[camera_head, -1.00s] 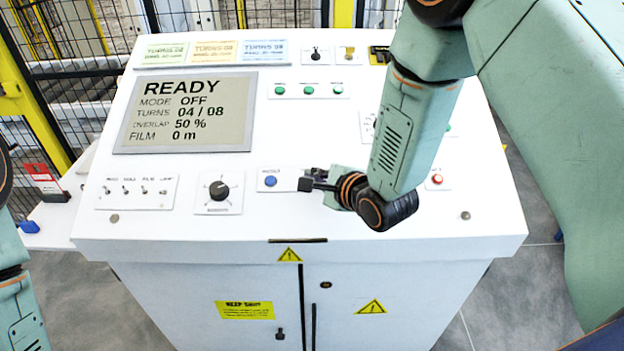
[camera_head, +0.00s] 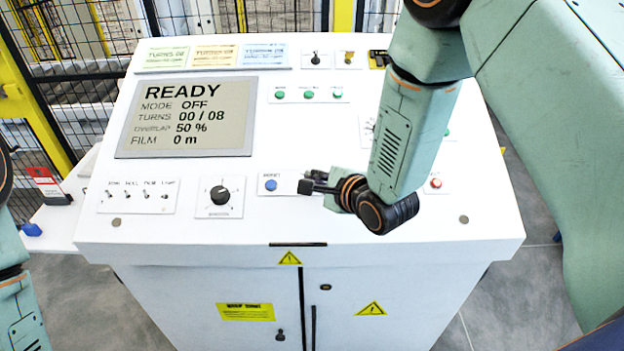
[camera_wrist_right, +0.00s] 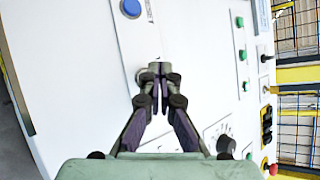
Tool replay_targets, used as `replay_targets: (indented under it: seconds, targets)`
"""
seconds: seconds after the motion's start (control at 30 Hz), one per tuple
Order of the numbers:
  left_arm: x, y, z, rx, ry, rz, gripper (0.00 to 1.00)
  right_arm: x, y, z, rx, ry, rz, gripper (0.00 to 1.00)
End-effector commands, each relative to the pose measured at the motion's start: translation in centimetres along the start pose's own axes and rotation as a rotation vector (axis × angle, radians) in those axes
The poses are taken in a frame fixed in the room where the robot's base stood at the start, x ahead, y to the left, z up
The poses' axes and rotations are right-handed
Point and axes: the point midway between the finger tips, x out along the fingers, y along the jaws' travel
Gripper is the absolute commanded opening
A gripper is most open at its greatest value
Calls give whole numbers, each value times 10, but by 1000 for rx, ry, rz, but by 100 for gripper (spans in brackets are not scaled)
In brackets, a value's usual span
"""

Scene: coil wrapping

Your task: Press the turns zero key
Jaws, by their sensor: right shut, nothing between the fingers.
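The blue key (camera_head: 270,185) sits on a small white plate on the sloped console panel; its label is too small to read. It also shows at the top of the right wrist view (camera_wrist_right: 131,8). My right gripper (camera_head: 306,186) is shut and empty, its tips just right of the blue key and apart from it. The display (camera_head: 187,117) reads READY, MODE OFF, TURNS 00 / 08, OVERLAP 50 %, FILM 0 m. My left gripper is outside the view.
A black rotary knob (camera_head: 220,195) and a row of toggle switches (camera_head: 137,196) lie left of the blue key. Several green buttons (camera_head: 308,94) are above. A red button (camera_head: 435,183) is right of my right wrist. My right arm hides part of the panel.

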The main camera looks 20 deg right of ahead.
Motion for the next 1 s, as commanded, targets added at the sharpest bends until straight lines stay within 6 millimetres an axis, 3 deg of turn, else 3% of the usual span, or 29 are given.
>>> replay_targets:
  seconds: [0.37,1.0]
  targets:
    - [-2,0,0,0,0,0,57,-2,-1,1,0,0,0,0]
    - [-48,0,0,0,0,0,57,-36,-28,27,-1,-1,1,0]
